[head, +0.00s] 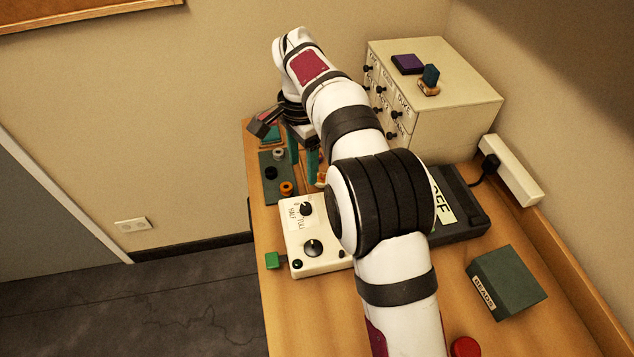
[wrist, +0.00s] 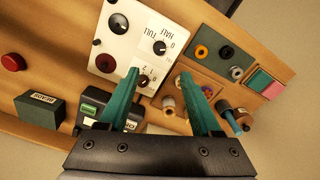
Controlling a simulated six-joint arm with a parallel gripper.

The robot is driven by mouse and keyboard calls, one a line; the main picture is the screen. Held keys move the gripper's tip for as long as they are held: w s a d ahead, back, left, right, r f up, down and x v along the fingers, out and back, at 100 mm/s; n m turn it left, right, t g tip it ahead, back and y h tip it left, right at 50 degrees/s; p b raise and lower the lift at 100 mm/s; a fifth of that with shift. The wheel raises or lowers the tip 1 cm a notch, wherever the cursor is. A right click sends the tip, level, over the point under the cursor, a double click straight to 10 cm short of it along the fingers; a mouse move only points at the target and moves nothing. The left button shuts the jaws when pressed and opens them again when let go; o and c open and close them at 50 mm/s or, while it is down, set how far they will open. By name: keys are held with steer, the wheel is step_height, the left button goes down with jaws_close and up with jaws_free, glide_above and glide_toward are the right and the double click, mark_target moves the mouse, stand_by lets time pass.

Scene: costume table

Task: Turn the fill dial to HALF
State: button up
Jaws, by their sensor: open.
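The fill dial (head: 306,208) is a black knob on a cream panel (head: 291,240), with HALF and FULL printed beside it. It also shows in the wrist view (wrist: 159,47), where a 0 is printed on its right. Its pointer is small; it seems to lie toward the 0 side, but I cannot be sure. My gripper (head: 303,160) has teal fingers, spread apart and empty, beyond the panel's far end. In the wrist view my gripper (wrist: 158,75) hangs apart from the dial. My arm hides the panel's right part in the head view.
The panel has a larger black knob (head: 313,248) and a small numbered dial (wrist: 144,80). A dark tray (wrist: 205,52) with spools lies beside it. A dark green BEADS box (head: 506,283), a red button (head: 465,347) and a drawer cabinet (head: 460,100) stand around. Bare table lies in front.

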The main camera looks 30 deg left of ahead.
mark_target(306, 206)
step_height(306, 206, down, 13)
steer(key=shift+d+f, duration=0.1)
steer(key=shift+f, duration=0.05)
jaws_close()
